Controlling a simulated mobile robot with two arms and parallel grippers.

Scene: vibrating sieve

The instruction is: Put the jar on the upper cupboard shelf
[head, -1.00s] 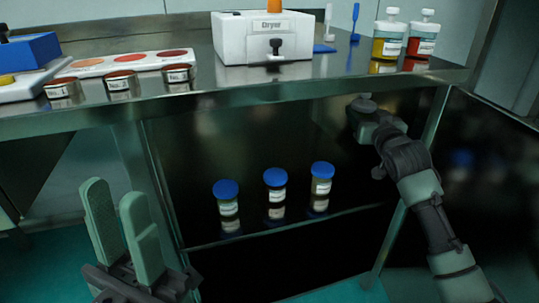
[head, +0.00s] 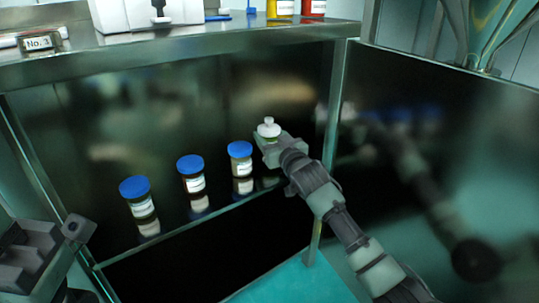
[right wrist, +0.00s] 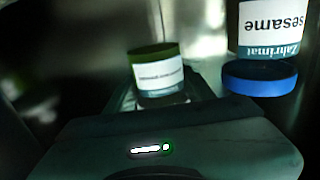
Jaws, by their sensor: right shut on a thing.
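In the right wrist view the jar (right wrist: 157,73) appears upside down between the fingers. I cannot tell whether its base touches the shelf. My left gripper is only partly in view at the lower left of the head view, outside the cupboard; its fingertips are not clear.
Several blue-lidded jars stand in the cupboard; the nearest (head: 241,160) is just left of my right gripper, and a sesame jar (right wrist: 263,75) shows close by in the wrist view. The steel worktop (head: 180,48) is overhead. A dark panel (head: 440,150) stands at right.

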